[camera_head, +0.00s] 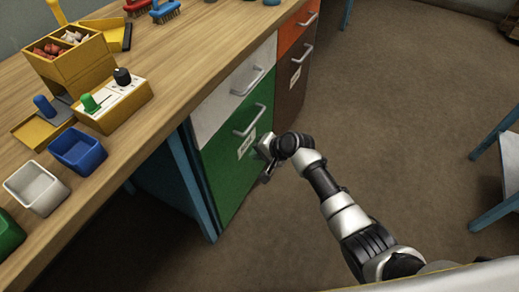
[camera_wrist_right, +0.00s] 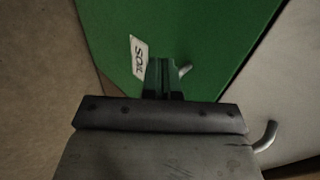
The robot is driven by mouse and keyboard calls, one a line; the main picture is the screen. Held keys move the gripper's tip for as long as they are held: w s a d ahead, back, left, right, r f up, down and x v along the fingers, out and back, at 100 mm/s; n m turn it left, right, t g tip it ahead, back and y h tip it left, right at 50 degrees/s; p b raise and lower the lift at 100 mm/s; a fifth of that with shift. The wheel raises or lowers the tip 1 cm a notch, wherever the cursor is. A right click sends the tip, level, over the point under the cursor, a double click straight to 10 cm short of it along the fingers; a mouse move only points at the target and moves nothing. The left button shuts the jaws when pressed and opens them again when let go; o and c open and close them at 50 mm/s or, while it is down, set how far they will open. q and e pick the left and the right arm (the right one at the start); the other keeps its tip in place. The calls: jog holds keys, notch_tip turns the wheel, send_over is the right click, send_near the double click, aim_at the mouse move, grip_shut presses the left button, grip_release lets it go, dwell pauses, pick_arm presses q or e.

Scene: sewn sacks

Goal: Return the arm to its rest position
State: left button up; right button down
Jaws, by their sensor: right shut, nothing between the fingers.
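My right arm reaches from the lower right of the head view toward the workbench. My right gripper (camera_head: 268,172) is low in front of the green drawer (camera_head: 225,160). In the right wrist view the gripper (camera_wrist_right: 163,68) is shut and empty, its fingers pointing at the green front. Whether the fingertips touch that front I cannot tell. A white label (camera_wrist_right: 139,57) and part of a metal handle (camera_wrist_right: 185,71) show close by the fingers. My left gripper is not in view.
The wooden bench top (camera_head: 165,75) holds a blue bin (camera_head: 78,150), a white bin (camera_head: 36,187) and a yellow control box (camera_head: 115,105). White (camera_head: 225,105), orange and brown drawer fronts adjoin the green one. A blue-legged stool (camera_head: 500,175) stands at right. Brown floor (camera_head: 400,110) lies open between.

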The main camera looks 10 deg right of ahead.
jog(key=s+d+f+n+h, duration=0.1)
jog(key=s+d+f, duration=0.2)
jog(key=s+f, duration=0.3)
jog(key=s+d+f+n+g+h, duration=0.1)
jog(key=s+d+f+h, duration=0.15)
jog(key=s+f, duration=0.4)
jog(key=s+d+f+n+h, duration=0.1)
jog(key=s+d+f, duration=0.2)
jog(key=s+f, duration=0.3)
jog(key=s+d+f+n+g+h, duration=0.1)
jog(key=s+d+f+n+h, duration=0.25)
jog(key=s, duration=0.75)
jog(key=s+d+f+n+g, duration=0.15)
jog(key=s+d+f, duration=0.35)
jog(key=s, duration=0.6)
pick_arm(q)
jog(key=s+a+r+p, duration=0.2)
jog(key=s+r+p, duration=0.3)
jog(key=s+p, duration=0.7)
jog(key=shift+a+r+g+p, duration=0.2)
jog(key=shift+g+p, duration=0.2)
jog(key=shift+p, duration=0.55)
pick_arm(e)
jog(key=s+d+r+n, duration=0.1)
jog(key=s+r, duration=0.3)
jog(key=s, duration=0.7)
jog(key=shift+d+r+g, duration=0.3)
jog(key=shift+r+g, duration=0.05)
